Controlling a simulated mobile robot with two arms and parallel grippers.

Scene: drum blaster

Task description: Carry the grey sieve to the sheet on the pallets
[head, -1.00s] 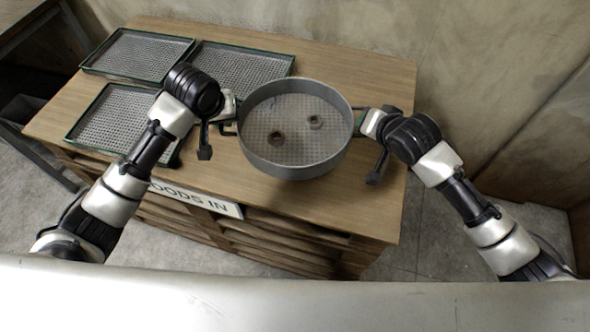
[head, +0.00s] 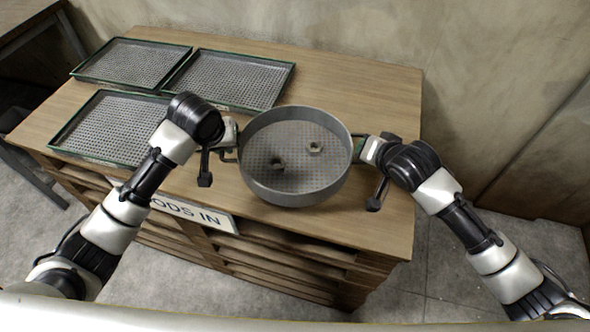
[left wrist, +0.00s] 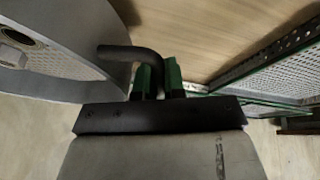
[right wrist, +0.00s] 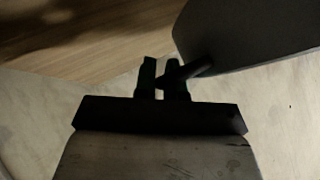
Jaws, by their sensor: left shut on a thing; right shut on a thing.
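The round grey sieve (head: 296,194) hangs level between my two grippers, over the front middle of the wooden sheet (head: 350,85). Two nut-like pieces (head: 315,147) lie on its mesh. My left gripper (head: 232,152) is shut on the left handle; the bent bar shows between the green fingers in the left wrist view (left wrist: 158,80). My right gripper (head: 365,150) is shut on the right handle, also seen in the right wrist view (right wrist: 164,78). Whether the sieve touches the sheet or is just above it, I cannot tell.
Several green-edged mesh trays (head: 230,78) lie on the left part of the sheet. Bare wood lies behind and right of the sieve. A sign (head: 195,213) is on the front of the pallets (head: 270,255). Walls (head: 500,80) stand behind and at the right.

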